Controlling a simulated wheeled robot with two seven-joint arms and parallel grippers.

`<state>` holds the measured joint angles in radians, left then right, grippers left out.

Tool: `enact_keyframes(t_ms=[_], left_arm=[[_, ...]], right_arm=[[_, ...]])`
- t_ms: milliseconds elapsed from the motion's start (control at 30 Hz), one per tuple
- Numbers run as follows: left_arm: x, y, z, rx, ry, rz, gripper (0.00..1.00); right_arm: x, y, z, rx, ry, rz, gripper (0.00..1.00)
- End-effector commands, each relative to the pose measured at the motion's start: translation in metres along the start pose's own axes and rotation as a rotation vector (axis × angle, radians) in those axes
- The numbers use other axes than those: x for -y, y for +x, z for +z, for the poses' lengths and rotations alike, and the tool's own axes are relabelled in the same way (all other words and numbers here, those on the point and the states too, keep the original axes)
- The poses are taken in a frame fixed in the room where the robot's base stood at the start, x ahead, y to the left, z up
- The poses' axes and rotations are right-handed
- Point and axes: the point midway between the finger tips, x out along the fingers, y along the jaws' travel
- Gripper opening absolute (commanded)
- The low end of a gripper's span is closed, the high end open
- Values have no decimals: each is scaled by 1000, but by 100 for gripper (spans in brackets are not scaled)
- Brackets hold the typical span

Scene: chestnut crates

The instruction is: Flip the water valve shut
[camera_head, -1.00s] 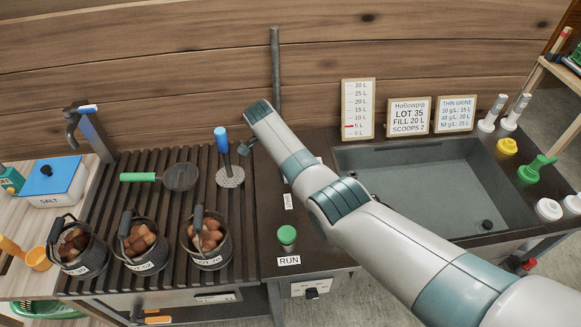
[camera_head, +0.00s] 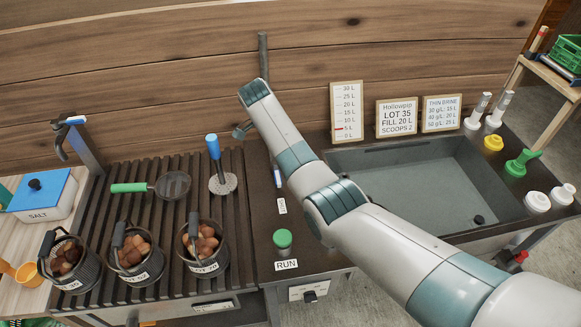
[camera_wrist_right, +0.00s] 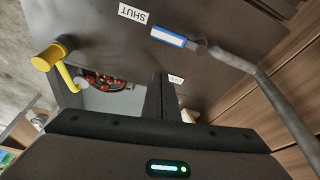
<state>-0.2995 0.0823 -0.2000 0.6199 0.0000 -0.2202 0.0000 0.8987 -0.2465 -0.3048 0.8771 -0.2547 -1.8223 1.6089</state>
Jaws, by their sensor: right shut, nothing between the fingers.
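The blue-and-white valve lever (camera_wrist_right: 175,37) is in the right wrist view, at the foot of the grey pipe (camera_wrist_right: 262,90). Its free end points toward the SHUT label (camera_wrist_right: 133,14). A second label (camera_wrist_right: 176,79), too small to read, is near my fingertips. In the head view the lever (camera_head: 277,176) is a short blue strip beside my right arm, its end toward a white label (camera_head: 282,206). My right gripper (camera_wrist_right: 160,77) is shut and empty, apart from the lever. In the head view my arm hides most of it. My left gripper is not in view.
The sink (camera_head: 425,190) lies right of the valve. A green RUN button (camera_head: 282,239) is in front. A blue-handled masher (camera_head: 214,148) and several dark baskets (camera_head: 204,250) stand on the slatted rack to the left. Signs (camera_head: 346,112) stand behind the sink.

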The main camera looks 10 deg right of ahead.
Motion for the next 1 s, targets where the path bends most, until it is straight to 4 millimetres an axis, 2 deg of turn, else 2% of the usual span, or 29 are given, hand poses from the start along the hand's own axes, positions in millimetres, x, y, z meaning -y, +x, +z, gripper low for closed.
enact_keyframes(t_ms=[133, 300, 1000], left_arm=[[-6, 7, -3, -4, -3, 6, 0], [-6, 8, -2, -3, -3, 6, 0], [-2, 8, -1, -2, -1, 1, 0]], right_arm=[[2, -16, 1, 1, 0, -2, 0], [2, -23, 0, 1, -1, 1, 0], [2, -24, 0, 0, -1, 1, 0]])
